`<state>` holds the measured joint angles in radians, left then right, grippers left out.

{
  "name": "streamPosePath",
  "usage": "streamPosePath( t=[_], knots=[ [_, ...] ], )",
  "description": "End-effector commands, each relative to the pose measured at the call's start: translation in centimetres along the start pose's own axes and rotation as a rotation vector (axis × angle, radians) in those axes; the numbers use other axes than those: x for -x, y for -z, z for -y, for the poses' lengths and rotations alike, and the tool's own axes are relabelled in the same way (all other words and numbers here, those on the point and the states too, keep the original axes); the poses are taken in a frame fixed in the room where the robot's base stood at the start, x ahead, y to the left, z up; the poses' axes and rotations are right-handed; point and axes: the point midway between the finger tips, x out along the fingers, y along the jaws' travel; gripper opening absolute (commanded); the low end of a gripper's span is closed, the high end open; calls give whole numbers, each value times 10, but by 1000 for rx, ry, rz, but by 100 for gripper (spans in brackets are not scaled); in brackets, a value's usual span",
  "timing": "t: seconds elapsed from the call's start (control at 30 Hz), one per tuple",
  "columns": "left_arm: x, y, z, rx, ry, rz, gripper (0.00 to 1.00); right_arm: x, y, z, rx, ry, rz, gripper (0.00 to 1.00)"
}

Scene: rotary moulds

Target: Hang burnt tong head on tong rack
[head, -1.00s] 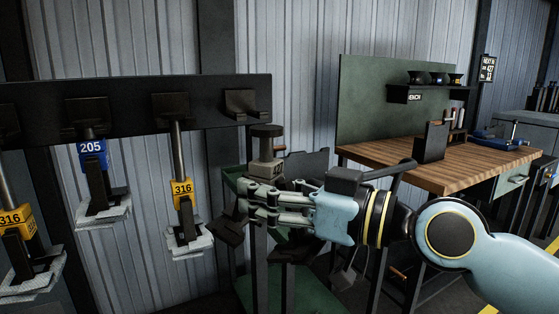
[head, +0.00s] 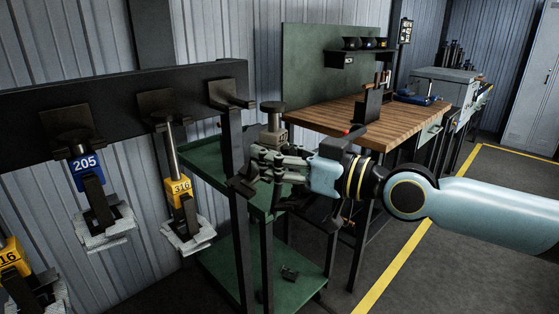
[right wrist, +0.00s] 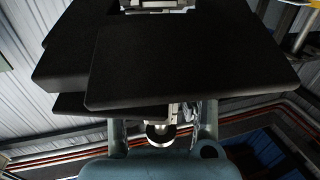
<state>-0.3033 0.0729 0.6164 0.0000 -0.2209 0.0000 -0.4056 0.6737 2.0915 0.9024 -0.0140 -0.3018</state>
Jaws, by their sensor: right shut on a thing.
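The tong rack (head: 30,110) is a long dark rail at the left of the head view, with several dark hooks. Its rightmost hook (head: 229,95) is empty. A blue 205 tong head (head: 86,172) and a yellow 316 tong head (head: 180,187), both with pale pads, hang from other hooks. My right gripper (head: 262,165) is shut on the burnt tong head, whose dark round top (head: 272,107) stands upright just right of the empty hook, apart from it in the picture. Its dark plates (right wrist: 190,60) fill the upper right wrist view. My left gripper is not in view.
A green shelved cart (head: 235,262) stands below and behind my right gripper. A wooden-topped workbench (head: 345,118) with a green back panel stands behind. A grey locker (head: 530,90) is far right. Floor with a yellow line (head: 395,265) is clear at right.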

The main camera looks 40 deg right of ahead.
Motion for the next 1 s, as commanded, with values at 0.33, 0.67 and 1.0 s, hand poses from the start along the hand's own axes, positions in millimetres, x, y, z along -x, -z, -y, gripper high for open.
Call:
streamPosePath(
  t=[0.33,0.67,1.0],
  knots=[
    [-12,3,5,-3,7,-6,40,-22,0,-5,1,0,-6,0],
    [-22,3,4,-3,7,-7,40,-42,0,-10,1,-1,-6,0],
    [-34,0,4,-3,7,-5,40,-63,-1,-15,0,0,-6,0]
  ],
)
